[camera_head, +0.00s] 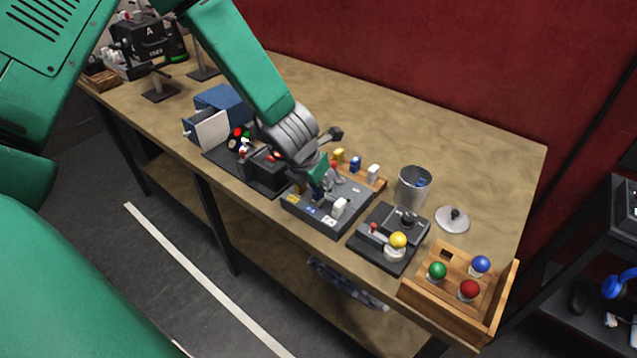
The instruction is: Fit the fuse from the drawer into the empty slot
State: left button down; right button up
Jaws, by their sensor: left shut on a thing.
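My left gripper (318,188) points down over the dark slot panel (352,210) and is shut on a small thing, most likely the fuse. The fingers hide most of it, and I cannot tell whether it touches the panel or its slot. A white fuse (339,207) stands upright on the panel, to the right of the gripper. Yellow, blue and white labels mark the panel's front edge. The blue drawer box (224,103) stands further left, with its pale-fronted drawer (211,131) pulled out. My right gripper is not in view.
A wooden rack (379,185) behind the panel holds a yellow (340,156), a blue (355,164) and a white piece (373,173).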

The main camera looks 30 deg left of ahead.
pick_arm(q)
jog(key=shift+f+b, duration=0.4)
jog(key=shift+f, duration=0.15)
jog(key=c, duration=1.2)
grip_release()
notch_tip(320, 180, up, 5)
jog(key=p, duration=0.4)
jog(key=shift+r+p, duration=0.6)
jog(key=shift+r, duration=0.45)
